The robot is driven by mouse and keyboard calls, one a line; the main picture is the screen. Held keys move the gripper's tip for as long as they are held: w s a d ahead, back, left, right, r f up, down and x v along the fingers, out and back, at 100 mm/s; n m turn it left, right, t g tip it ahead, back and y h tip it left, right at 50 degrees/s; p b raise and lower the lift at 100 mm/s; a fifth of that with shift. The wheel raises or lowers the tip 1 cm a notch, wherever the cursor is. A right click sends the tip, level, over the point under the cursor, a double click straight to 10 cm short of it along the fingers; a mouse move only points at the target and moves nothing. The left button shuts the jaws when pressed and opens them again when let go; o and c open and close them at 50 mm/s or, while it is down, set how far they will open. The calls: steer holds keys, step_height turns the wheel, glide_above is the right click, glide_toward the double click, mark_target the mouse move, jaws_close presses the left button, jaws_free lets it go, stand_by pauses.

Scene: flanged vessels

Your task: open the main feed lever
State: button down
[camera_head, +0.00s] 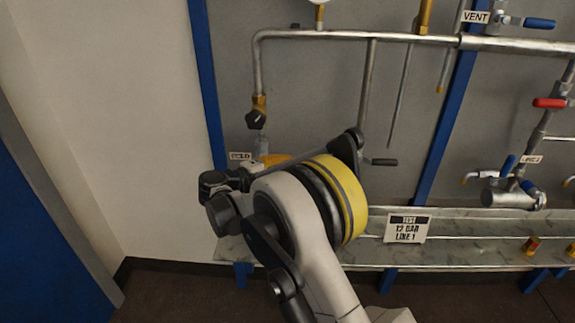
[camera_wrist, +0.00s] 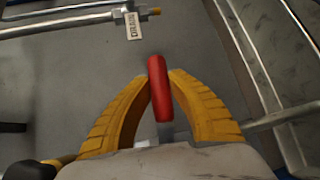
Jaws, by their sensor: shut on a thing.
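A red lever handle (camera_wrist: 159,88) stands between the two yellow fingers of my gripper (camera_wrist: 161,76) in the wrist view. The fingers are closed on its sides, and its rounded end shows past the tips. A grey stem shows below the handle, close to the palm. In the head view my arm hides this handle and most of my gripper. No label that I can read names this lever as the main feed; a small white tag (camera_wrist: 133,25) on a pipe in the wrist view is too small to read.
Pipes (camera_head: 330,36) run across the grey panel between blue posts (camera_head: 209,90). Another red lever (camera_head: 549,103) and a blue lever (camera_head: 539,23) by the VENT label (camera_head: 476,17) are at the right.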

step_height(320, 180, down, 2)
steer(key=shift+a+m+g+y+p, duration=0.15)
steer(key=shift+m+g+y+p, duration=0.25)
steer(key=shift+m+y+p, duration=0.5)
steer(key=a+f+m+g+y, duration=0.1)
steer(key=a+f+m+y, duration=0.5)
steer(key=y, duration=0.5)
steer(key=shift+w+a+p, duration=0.2)
steer(key=shift+a+p, duration=0.15)
steer(key=shift+a, duration=0.8)
steer(key=c, duration=1.2)
jaws_free()
steer(key=shift+a, duration=0.1)
steer(key=v, duration=1.2)
steer(key=shift+d, duration=0.25)
